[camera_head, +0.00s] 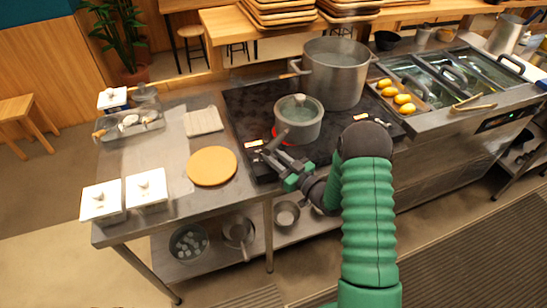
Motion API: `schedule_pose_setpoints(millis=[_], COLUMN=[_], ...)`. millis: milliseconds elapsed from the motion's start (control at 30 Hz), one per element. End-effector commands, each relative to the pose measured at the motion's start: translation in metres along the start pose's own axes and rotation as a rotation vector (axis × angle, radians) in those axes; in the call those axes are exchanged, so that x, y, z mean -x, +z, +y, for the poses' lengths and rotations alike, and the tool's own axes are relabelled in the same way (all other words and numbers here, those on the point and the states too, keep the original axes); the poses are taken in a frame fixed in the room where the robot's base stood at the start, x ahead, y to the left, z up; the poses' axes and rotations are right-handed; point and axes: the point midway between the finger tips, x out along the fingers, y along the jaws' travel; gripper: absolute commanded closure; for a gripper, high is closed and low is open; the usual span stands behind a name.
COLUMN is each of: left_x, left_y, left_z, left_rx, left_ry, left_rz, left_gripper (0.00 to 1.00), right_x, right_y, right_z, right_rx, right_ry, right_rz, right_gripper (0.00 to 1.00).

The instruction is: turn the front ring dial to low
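The cooktop (240,108) is a black slab with a small grey lidded pot (306,128) near its front. A red glowing ring (277,134) shows around the pot's base. I cannot make out the front ring dial; it is too small or hidden by my gripper. My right arm, green and ribbed, comes up from the lower right. Its gripper (276,166) is at the cooktop's front edge, left of and below the pot, close to the pot's dark handle (276,143). The finger gap is too small to judge. My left gripper is out of view.
A large steel pot (336,78) stands behind the small pot. A round wooden board (212,166) lies on the steel counter to the left, near two white-lidded containers (146,188). Sunken trays and yellow food (403,99) are at the right.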

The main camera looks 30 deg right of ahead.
Motion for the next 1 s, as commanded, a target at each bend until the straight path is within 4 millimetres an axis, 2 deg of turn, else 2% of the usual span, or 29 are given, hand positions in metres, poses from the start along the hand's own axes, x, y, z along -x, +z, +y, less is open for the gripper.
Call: schedule_pose_setpoints(millis=[100, 367, 467, 567, 900, 1000], left_x=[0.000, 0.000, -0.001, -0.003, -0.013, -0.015], left_y=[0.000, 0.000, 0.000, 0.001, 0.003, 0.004], left_z=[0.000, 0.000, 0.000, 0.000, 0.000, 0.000], left_rx=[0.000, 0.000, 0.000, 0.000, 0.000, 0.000], left_ry=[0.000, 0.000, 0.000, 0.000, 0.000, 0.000], left_rz=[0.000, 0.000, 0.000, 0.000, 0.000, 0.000], left_gripper=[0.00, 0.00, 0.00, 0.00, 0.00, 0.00], right_x=[0.000, 0.001, 0.008, 0.027, 0.126, 0.147], right_y=[0.000, 0.001, 0.002, 0.003, 0.004, 0.004], right_z=[0.000, -0.001, 0.000, 0.001, 0.002, 0.002], right_rx=[0.000, -0.001, 0.000, -0.002, -0.004, -0.003], right_ry=[0.000, -0.001, -0.001, 0.003, 0.005, 0.004], right_rz=[-0.001, -0.002, -0.003, -0.004, -0.005, -0.003], right_gripper=[0.64, 0.64, 0.64, 0.64, 0.64, 0.64])
